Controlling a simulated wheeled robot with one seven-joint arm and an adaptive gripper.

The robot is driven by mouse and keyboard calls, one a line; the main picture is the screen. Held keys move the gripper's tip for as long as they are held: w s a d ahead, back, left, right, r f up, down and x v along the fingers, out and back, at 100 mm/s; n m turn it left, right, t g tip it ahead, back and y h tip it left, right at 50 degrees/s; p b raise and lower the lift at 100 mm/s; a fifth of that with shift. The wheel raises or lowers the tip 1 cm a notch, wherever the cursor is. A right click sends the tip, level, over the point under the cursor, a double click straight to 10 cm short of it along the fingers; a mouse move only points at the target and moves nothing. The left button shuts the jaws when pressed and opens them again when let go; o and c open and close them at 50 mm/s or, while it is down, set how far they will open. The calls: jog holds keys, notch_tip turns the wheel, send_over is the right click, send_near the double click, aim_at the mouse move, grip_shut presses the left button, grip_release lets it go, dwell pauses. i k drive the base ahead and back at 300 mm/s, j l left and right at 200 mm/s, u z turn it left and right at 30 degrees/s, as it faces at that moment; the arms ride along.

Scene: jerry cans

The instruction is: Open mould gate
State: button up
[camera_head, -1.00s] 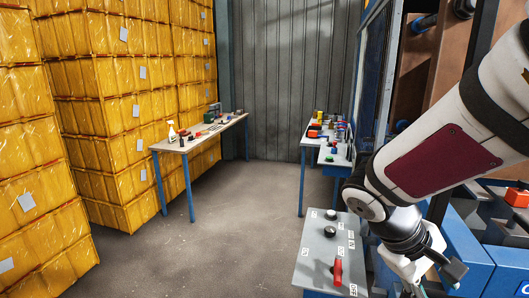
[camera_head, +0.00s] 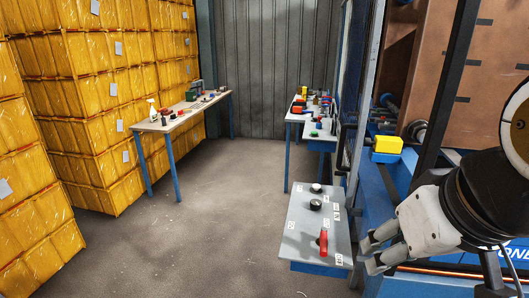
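A grey control panel (camera_head: 305,222) on a blue box stands at the lower middle right. The blue-framed machine (camera_head: 374,195) is on the right, with dark upright posts and a brown panel (camera_head: 475,85) behind. I cannot tell which part is the mould gate or whether it is open.
Yellow wrapped stacks (camera_head: 85,110) fill the left. A long table (camera_head: 165,122) with tools and a spray bottle stands before them. Another table (camera_head: 300,117) with small items is at the back. A yellow block (camera_head: 385,147) sits on the machine. The floor between is clear.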

aim_at(342, 150)
jog(key=i+j+z, duration=0.1)
jog(key=z, duration=0.15)
jog(key=i+j+z, duration=0.3)
jog(key=i+j+u, duration=0.15)
jog(key=j, duration=0.3)
jog(key=i+j+u, duration=0.15)
jog(key=i+j, duration=0.15)
jog(key=i+j+u, duration=0.15)
jog(key=j, duration=0.35)
jog(key=i, duration=0.1)
